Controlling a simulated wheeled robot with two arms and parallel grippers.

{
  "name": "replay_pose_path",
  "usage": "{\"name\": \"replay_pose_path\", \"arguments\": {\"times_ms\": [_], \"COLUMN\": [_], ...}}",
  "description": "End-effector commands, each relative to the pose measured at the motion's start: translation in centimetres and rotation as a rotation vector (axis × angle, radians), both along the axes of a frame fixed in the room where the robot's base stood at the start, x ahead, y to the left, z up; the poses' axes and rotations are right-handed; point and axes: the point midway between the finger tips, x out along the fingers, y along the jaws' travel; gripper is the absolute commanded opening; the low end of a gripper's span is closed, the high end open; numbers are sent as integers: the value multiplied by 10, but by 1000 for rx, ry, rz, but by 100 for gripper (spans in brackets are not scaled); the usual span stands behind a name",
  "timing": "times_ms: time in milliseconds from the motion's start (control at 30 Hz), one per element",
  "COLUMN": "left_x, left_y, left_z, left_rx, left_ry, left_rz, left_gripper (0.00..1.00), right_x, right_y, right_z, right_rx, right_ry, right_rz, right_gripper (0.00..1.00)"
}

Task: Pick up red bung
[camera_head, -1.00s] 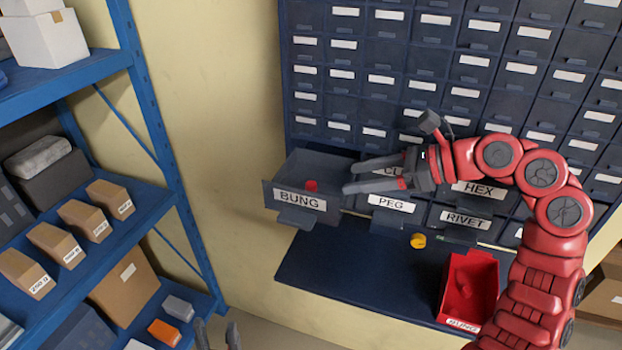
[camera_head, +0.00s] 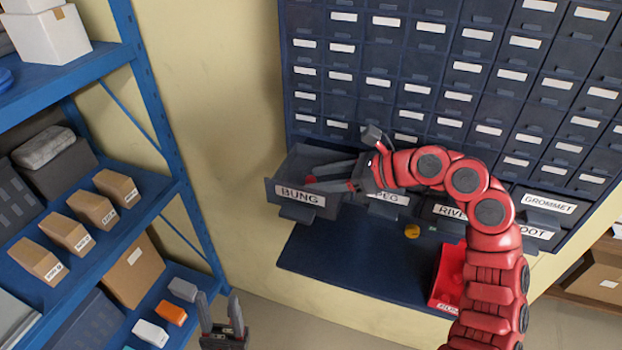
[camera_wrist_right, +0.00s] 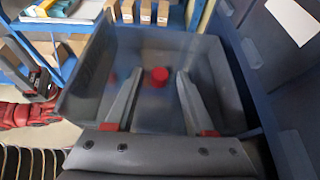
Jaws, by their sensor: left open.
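The red bung (camera_head: 311,179) lies inside the open drawer labelled BUNG (camera_head: 268,192). It also shows in the right wrist view as a small red cylinder (camera_wrist_right: 159,76) inside the grey drawer. My right gripper (camera_head: 310,178) is open, with its fingers reaching into the drawer. In the right wrist view its fingertips (camera_wrist_right: 161,71) lie on either side of the bung with gaps to it. Whether they are level with it in depth I cannot tell. My left gripper (camera_head: 222,306) is open and empty at the bottom of the head view.
The drawer cabinet (camera_head: 385,60) stands behind. A PEG drawer (camera_head: 388,199) sits right of the BUNG drawer. Below are a dark shelf (camera_head: 340,265), a yellow piece (camera_head: 412,231) and a red bin (camera_head: 446,280). A blue rack (camera_head: 150,110) with boxes stands left.

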Motion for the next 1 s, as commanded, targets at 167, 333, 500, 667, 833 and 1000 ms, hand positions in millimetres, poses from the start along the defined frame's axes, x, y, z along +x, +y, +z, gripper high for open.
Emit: {"name": "replay_pose_path", "arguments": {"times_ms": [167,333,500,667,833,1000], "left_x": [0,0,0,0,0,0], "left_y": [0,0,0,0,0,0], "left_z": [0,0,0,-1,-6,-19], "left_rx": [0,0,0,0,0,0], "left_ry": [0,0,0,0,0,0], "left_rz": [0,0,0,0,0,0], "left_gripper": [50,50,50,50,50,50], "right_x": [0,0,0,0,0,0], "right_y": [0,0,0,0,0,1], "right_z": [0,0,0,1,8,31], "right_rx": [0,0,0,0,0,2], "right_ry": [0,0,0,0,-3,-7], "right_rz": [0,1,1,1,1,3], "right_gripper": [20,0,0,0,0,0]}}
